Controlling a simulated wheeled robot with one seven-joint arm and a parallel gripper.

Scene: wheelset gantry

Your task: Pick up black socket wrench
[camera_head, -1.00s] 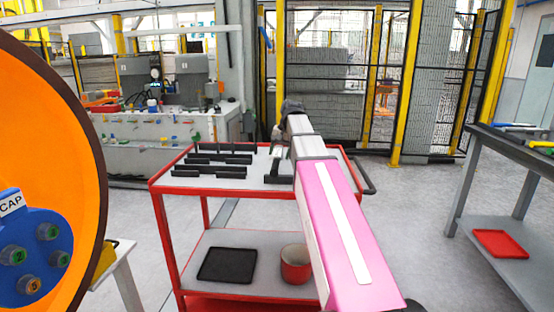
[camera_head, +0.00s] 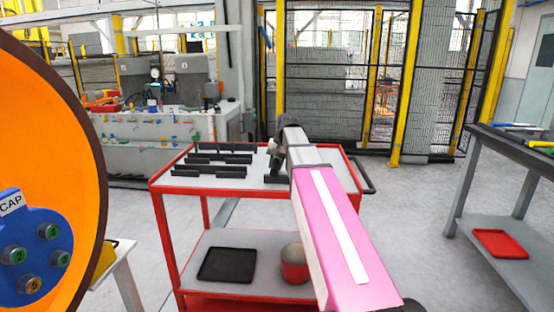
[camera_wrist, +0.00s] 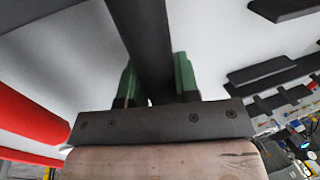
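A long black bar-like piece (camera_wrist: 150,40), which could be the black socket wrench, runs between the two green fingertips of my gripper (camera_wrist: 158,80) in the wrist view. One finger is on each side of it, close to its edges. I cannot tell whether the fingers press on it. In the head view my gripper (camera_head: 274,160) is low over the right part of the cart top, partly hidden by my arm. A dark piece (camera_head: 275,179) lies just below it. Several similar black pieces (camera_head: 218,170) lie in rows to its left.
The red-edged cart (camera_head: 165,184) has a grey top, with a black tray (camera_head: 227,265) and a red pot (camera_head: 294,265) on its lower shelf. A dark table (camera_head: 520,148) stands at the right. A large orange disc (camera_head: 45,120) fills the left edge.

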